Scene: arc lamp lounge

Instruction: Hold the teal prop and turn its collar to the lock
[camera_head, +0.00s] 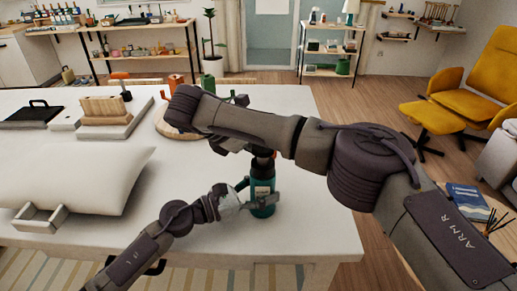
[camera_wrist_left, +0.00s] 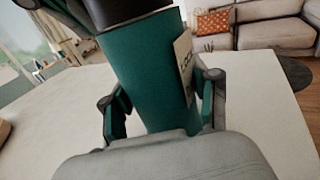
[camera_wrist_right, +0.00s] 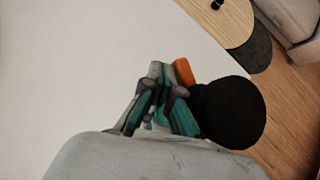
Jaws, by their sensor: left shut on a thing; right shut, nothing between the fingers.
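The teal prop (camera_head: 262,190) stands upright near the table's front edge. My left gripper (camera_head: 258,200) is shut around its body from the left. The left wrist view shows the teal body (camera_wrist_left: 150,75) between the fingers, a pale label (camera_wrist_left: 186,68) with partly readable lettering, and the dark collar (camera_wrist_left: 118,12) at the top. My right gripper (camera_wrist_right: 160,85) is shut and empty beside the round black top (camera_wrist_right: 230,112) of the prop. An orange piece (camera_wrist_right: 184,72) shows beside its fingertips; I cannot tell whether they touch. My right arm hides much of the collar in the head view.
The white table (camera_head: 310,225) has free room right of the prop. A pale cushion (camera_head: 75,180) and a small open tray (camera_head: 40,218) lie at left. Behind are a wooden block (camera_head: 103,108) on a board and an orange-red object (camera_head: 175,82).

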